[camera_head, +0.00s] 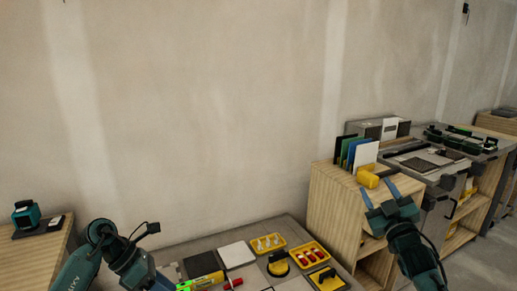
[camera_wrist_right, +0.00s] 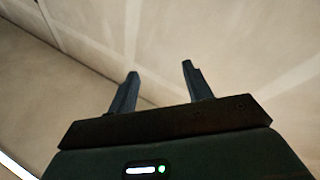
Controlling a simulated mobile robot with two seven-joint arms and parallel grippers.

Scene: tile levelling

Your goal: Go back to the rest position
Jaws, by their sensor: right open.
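My right gripper (camera_head: 378,191) is raised in front of the wooden shelf unit at the right of the head view. Its two blue-grey fingers point up and stand apart with nothing between them. In the right wrist view the same fingers (camera_wrist_right: 160,70) are spread and empty, with only blurred plain wall behind. My left arm shows at the lower left of the head view, bent downward. Its fingers are hidden below the picture's edge.
A worktable (camera_head: 207,245) at bottom centre holds tiles, a yellow tray of white pieces (camera_head: 268,243), a yellow tray of red pieces (camera_head: 309,255) and yellow-black tools. The wooden shelf unit (camera_head: 333,205) bears upright coloured sheets and a yellow roll (camera_head: 367,177). A teal device (camera_head: 27,214) stands far left.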

